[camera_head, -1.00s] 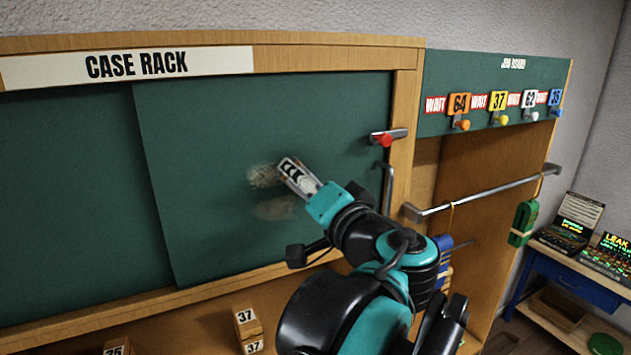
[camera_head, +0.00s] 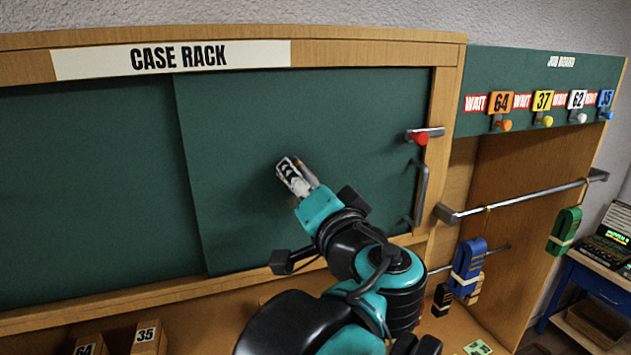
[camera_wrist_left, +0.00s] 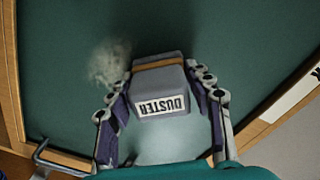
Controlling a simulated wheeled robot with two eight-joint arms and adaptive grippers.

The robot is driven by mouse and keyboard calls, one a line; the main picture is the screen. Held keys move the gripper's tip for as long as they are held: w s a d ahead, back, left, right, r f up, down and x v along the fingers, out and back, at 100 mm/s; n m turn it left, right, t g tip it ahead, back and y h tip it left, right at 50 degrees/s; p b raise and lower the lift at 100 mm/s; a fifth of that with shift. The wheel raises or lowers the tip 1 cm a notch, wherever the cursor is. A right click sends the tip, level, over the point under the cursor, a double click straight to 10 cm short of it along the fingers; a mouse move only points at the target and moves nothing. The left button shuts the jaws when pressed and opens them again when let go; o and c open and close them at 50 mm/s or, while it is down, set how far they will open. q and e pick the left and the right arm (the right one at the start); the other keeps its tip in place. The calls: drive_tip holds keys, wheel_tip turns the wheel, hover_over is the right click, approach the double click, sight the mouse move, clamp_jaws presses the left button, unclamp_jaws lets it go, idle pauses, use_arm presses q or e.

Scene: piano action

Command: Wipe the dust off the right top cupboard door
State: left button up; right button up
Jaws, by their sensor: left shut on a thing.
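The right top cupboard door (camera_head: 375,115) is a dark green panel with a metal handle (camera_head: 421,195) near its right edge. My left gripper (camera_head: 293,175) is in front of the door's middle. In the left wrist view, my left gripper (camera_wrist_left: 162,110) is shut on a grey duster (camera_wrist_left: 158,78) with an orange band and a "DUSTER" label. A pale dust patch (camera_wrist_left: 108,62) shows on the door beside the duster in that view. No dust shows in the head view, where my gripper and arm cover part of the door. I cannot tell whether the duster touches the door. My right gripper is out of view.
A metal latch with a red knob (camera_head: 420,138) sits above the handle. To the right are a peg board (camera_head: 540,80) with numbered tags and a rail (camera_head: 530,197). Blue (camera_head: 468,262) and green (camera_head: 564,230) bundles hang there. Small numbered blocks (camera_head: 148,337) stand below.

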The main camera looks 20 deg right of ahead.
use_arm(q)
drive_tip(key=shift+a, duration=1.15)
drive_tip(key=shift+s+d, duration=0.15)
drive_tip(key=shift+d, duration=0.05)
drive_tip(key=shift+s+d, duration=0.15)
drive_tip(key=shift+s, duration=0.4)
drive_tip(key=s, duration=0.4)
drive_tip(key=shift+s, duration=0.25)
drive_tip(key=shift+s, duration=0.1)
